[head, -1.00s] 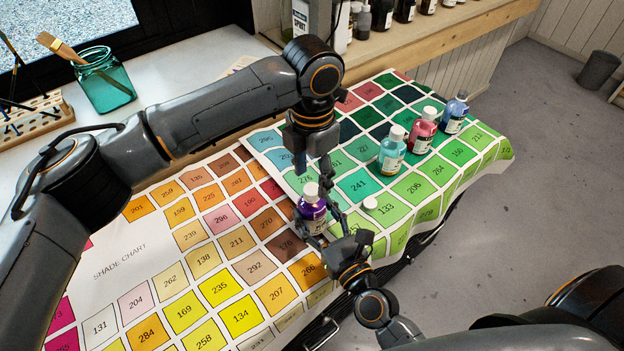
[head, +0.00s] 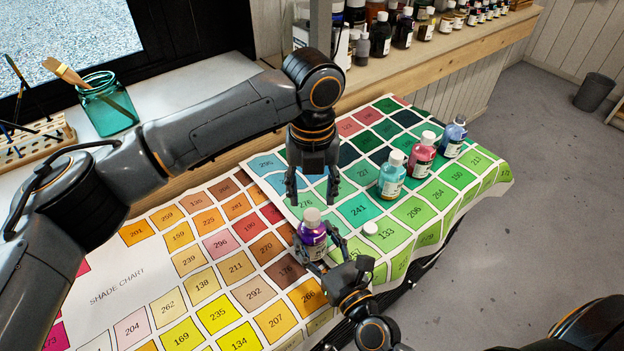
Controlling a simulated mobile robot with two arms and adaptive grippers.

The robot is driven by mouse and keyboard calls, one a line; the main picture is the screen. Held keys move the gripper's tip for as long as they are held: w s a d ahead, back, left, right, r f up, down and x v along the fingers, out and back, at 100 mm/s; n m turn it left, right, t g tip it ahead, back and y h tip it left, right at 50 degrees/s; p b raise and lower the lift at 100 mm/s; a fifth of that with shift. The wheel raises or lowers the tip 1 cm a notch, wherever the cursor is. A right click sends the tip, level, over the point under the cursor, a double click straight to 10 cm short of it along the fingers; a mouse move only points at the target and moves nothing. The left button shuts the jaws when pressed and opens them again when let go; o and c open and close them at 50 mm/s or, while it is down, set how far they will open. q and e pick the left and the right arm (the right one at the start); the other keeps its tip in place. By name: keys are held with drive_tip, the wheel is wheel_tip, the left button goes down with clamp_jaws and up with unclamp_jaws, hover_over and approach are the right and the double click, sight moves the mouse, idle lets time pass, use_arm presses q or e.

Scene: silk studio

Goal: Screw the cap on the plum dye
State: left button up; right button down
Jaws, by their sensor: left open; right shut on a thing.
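The plum dye (head: 313,240) is a small purple bottle with a label, upright on the shade chart near the middle of the head view. A whitish cap (head: 312,217) sits on its top; I cannot tell how tightly. My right gripper (head: 320,252) is shut on the plum dye bottle, coming from the lower right. My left gripper (head: 312,200) is open and empty, pointing down just above the cap, with its fingers spread apart. A loose white cap (head: 370,229) lies on the chart to the right of the bottle.
Teal (head: 391,174), red (head: 422,154) and blue (head: 453,138) dye bottles stand in a row to the right. A teal glass jar (head: 106,107) with a brush stands at the left. A wooden shelf (head: 470,45) with many bottles runs behind. The chart's left part is clear.

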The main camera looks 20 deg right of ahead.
use_arm(q)
drive_tip(key=n, duration=0.7)
drive_tip(key=shift+r, duration=0.25)
drive_tip(key=n, duration=0.6)
drive_tip(key=shift+r+n, duration=0.15)
drive_tip(key=shift+n, duration=0.15)
drive_tip(key=n, duration=0.6)
drive_tip(key=shift+r+n, duration=0.2)
drive_tip(key=shift+n, duration=0.1)
drive_tip(key=n, duration=0.4)
drive_tip(key=shift+r, duration=0.1)
drive_tip(key=n, duration=0.4)
drive_tip(key=shift+r+n, duration=0.15)
drive_tip(key=shift+n, duration=0.15)
drive_tip(key=n, duration=0.4)
drive_tip(key=shift+r, duration=0.1)
drive_tip(key=n, duration=0.4)
drive_tip(key=shift+r+n, duration=0.1)
drive_tip(key=shift+n, duration=0.2)
drive_tip(key=n, duration=0.4)
drive_tip(key=shift+r, duration=0.15)
drive_tip(key=n, duration=0.6)
drive_tip(key=shift+r, duration=0.15)
